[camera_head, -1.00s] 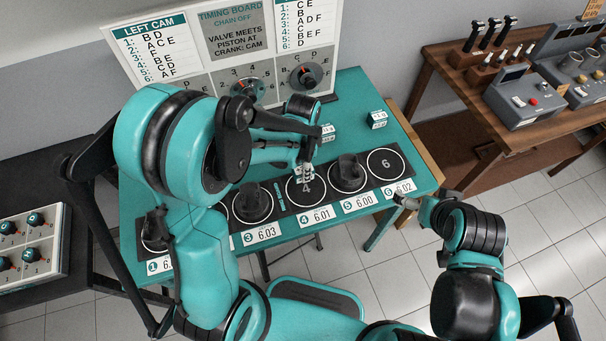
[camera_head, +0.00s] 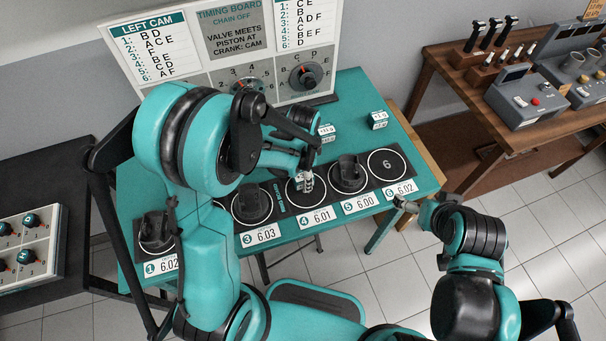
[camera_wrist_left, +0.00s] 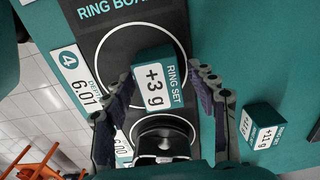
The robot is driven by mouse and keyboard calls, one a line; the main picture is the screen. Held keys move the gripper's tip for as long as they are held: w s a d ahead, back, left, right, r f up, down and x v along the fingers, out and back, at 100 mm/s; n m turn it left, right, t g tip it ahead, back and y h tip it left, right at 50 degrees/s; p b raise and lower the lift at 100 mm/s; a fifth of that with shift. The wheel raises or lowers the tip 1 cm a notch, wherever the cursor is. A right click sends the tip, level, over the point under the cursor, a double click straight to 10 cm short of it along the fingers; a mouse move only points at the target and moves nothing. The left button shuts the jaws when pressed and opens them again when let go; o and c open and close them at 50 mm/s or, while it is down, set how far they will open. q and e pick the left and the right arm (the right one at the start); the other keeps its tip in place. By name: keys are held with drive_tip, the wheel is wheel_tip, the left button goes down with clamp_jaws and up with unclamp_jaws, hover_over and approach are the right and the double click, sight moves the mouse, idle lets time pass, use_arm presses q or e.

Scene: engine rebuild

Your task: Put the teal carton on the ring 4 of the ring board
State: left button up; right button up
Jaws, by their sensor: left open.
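The teal carton (camera_wrist_left: 155,85), with a white "+3 g" label, is between the two fingers of my left gripper (camera_wrist_left: 163,100) in the left wrist view. The fingers are open, with a gap visible on the carton's right. The carton overlaps ring 4 (camera_wrist_left: 106,58) of the ring board; I cannot tell whether its base rests on it. In the head view my left gripper (camera_head: 308,182) points down over ring 4 (camera_head: 293,199), and the carton is mostly hidden there. My right gripper (camera_head: 402,204) is off the table's front right edge, its jaws unclear.
Black pistons stand on ring 5 (camera_head: 347,172) and ring 3 (camera_head: 252,203), close beside ring 4. Ring 6 (camera_head: 387,164) is empty. Another carton (camera_head: 379,120) stands at the back right, and one (camera_head: 327,132) behind the board. The timing board (camera_head: 232,50) rises at the back.

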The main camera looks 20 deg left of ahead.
use_arm(q)
drive_tip(key=shift+r, duration=0.2)
wheel_tip(320, 180, up, 11)
drive_tip(key=p, duration=0.4)
drive_tip(key=s+a+r+n+t, duration=0.4)
drive_tip(key=s+r+n+t, duration=0.3)
drive_tip(key=s+r+n, duration=0.2)
drive_tip(key=shift+s+a+r+n, duration=0.35)
drive_tip(key=shift+s+n, duration=0.3)
drive_tip(key=shift+n, duration=0.45)
drive_tip(key=shift+f, duration=0.15)
